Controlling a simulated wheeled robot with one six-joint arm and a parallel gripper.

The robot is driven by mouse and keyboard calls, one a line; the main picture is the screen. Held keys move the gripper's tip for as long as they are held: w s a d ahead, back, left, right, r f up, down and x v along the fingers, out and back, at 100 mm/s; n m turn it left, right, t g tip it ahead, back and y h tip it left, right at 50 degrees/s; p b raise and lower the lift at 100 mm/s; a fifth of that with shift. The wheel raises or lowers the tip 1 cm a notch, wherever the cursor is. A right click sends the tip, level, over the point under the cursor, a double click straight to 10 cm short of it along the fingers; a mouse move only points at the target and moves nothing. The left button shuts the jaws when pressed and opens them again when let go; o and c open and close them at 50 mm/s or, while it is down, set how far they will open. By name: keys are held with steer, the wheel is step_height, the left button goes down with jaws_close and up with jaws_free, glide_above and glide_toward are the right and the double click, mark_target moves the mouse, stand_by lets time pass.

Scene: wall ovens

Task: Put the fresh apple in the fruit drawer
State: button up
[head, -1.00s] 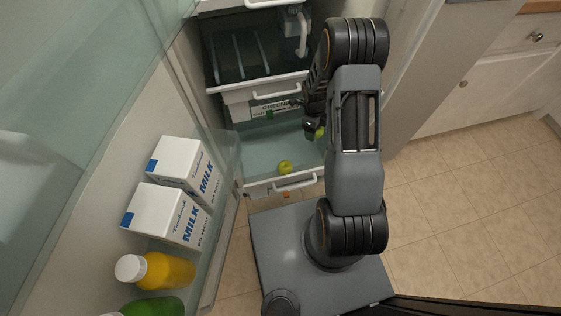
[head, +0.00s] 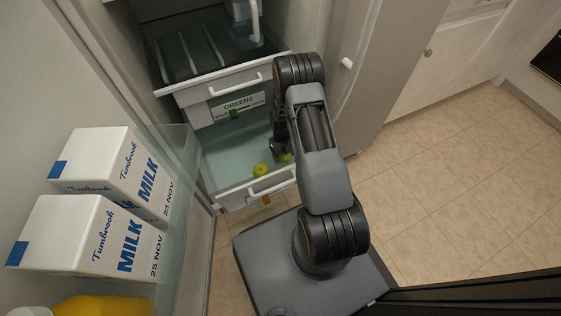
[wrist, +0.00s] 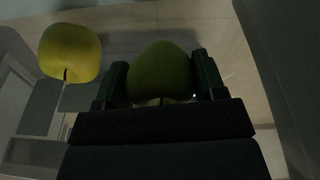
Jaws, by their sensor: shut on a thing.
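My gripper (wrist: 160,85) is shut on a green apple (wrist: 162,70), which sits between its two fingers in the wrist view. In the head view the held green apple (head: 286,157) shows only in part beside the dark gripper (head: 279,147), over or inside the pulled-out bottom drawer (head: 232,194). A yellow-green apple (head: 261,170) rests in that drawer near its front, left of the held one; it also shows at upper left in the wrist view (wrist: 70,52). I cannot tell whether the held apple touches the drawer floor.
A drawer labelled GREENS (head: 237,106) is just above the bottom one. A shelf tray (head: 190,50) is higher up. The open door at left holds milk cartons (head: 85,240) and a yellow bottle (head: 100,305). A cabinet panel (head: 370,75) stands right of my arm.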

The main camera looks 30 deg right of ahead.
mark_target(283, 164)
steer(key=shift+w+b+x, duration=0.2)
steer(key=shift+b+x, duration=0.2)
steer(key=shift+x, duration=0.6)
steer(key=shift+w+b+x, duration=0.2)
steer(key=shift+b+x, duration=0.2)
steer(key=shift+x, duration=0.6)
steer(key=shift+f, duration=0.15)
steer(key=shift+f, duration=0.15)
steer(key=o, duration=1.1)
steer(key=shift+c, duration=0.2)
steer(key=p+v, duration=0.3)
steer(key=v, duration=0.5)
steer(key=shift+d, duration=0.1)
